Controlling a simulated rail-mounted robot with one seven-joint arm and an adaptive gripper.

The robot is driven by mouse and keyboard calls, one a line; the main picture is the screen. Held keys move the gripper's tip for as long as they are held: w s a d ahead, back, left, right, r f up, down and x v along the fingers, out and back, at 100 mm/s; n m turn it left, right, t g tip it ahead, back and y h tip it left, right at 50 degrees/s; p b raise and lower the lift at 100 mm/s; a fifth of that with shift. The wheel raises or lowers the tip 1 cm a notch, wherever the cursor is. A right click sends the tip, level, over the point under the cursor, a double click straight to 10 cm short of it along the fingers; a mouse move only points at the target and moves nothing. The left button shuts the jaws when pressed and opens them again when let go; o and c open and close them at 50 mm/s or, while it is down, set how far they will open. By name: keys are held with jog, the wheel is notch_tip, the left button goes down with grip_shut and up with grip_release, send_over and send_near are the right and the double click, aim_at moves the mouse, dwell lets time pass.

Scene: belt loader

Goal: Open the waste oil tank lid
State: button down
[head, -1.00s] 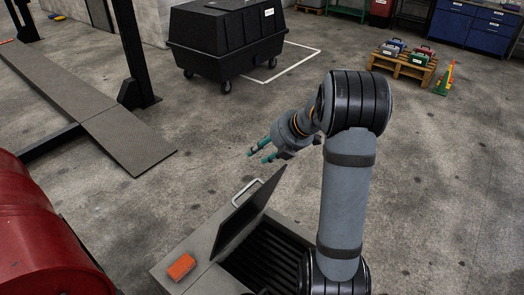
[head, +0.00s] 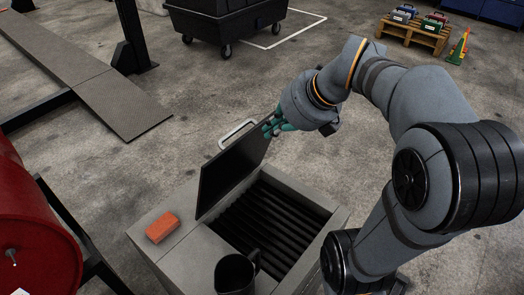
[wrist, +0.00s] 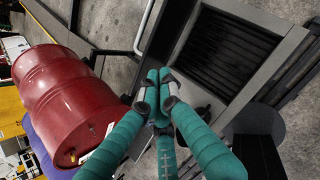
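The waste oil tank (head: 185,248) is a grey box with dark slats inside its opening. Its lid (head: 228,172) stands raised on the left side of the opening, tilted steeply, with a pale bar handle (head: 237,132) on its outer face. The tank's rim also shows in the wrist view (wrist: 278,62). My gripper (head: 271,129) is at the top right corner of the lid; in the wrist view its green fingers (wrist: 153,84) are drawn together with nothing visible between them. Whether they touch the lid is unclear.
An orange block (head: 162,227) lies on the tank's left top, and a dark jug (head: 236,273) stands at its front. A red drum (head: 32,235) is at the left. A black wheeled bin (head: 222,18) and a pallet (head: 412,36) are behind. Floor behind the tank is clear.

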jog(key=w+a+f+n+g+b, duration=0.1)
jog(key=a+f+n+b, duration=0.3)
jog(key=f, duration=0.7)
jog(key=shift+n, duration=0.4)
jog(key=shift+w+a+r+p, duration=0.5)
jog(key=shift+w+a+p, duration=0.1)
jog(key=shift+w+p, duration=0.2)
jog(key=shift+w+a+r+p, duration=0.5)
jog(key=shift+w+a+p, duration=0.15)
jog(key=shift+p, duration=0.1)
